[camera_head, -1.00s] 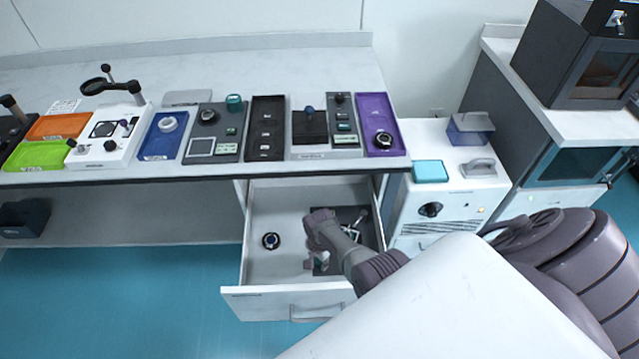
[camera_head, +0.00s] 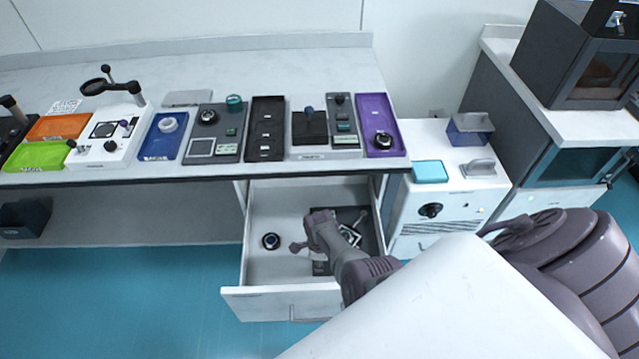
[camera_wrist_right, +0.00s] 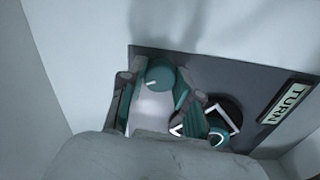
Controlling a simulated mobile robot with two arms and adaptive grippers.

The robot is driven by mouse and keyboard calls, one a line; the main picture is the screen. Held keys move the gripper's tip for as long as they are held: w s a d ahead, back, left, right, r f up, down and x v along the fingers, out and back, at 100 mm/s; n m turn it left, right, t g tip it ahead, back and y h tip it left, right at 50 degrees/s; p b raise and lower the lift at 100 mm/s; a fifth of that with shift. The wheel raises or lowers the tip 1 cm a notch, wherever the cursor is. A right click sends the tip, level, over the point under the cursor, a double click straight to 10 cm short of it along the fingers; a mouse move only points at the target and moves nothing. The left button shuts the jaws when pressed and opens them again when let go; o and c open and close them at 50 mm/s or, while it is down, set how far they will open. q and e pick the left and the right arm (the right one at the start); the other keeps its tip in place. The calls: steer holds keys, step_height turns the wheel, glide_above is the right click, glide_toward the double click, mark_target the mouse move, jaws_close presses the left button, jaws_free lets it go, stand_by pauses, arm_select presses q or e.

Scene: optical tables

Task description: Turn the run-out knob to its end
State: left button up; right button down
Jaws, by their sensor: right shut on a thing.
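A dark plate (camera_wrist_right: 245,85) with a TURN label (camera_wrist_right: 289,104) lies in the open drawer; it also shows in the head view (camera_head: 367,240). On it is a round teal knob (camera_wrist_right: 158,75) with a short white mark, which I take to be the run-out knob. My right gripper (camera_wrist_right: 162,92) is shut on this knob, one finger on each side. Beside the right finger is a dark round part with white lines (camera_wrist_right: 222,118), partly hidden by that finger. In the head view my right gripper (camera_head: 312,252) reaches into the drawer and hides the knob. My left gripper is not in view.
The drawer (camera_head: 262,205) has walls close around my right gripper. A dark round knob (camera_head: 271,241) sits at its left. The bench above (camera_head: 230,70) carries several trays and devices. A white unit (camera_head: 440,190) stands to the right.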

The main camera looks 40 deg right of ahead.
steer(key=shift+m, duration=1.7)
steer(key=c, duration=0.8)
jaws_free()
steer(key=shift+r, duration=3.8)
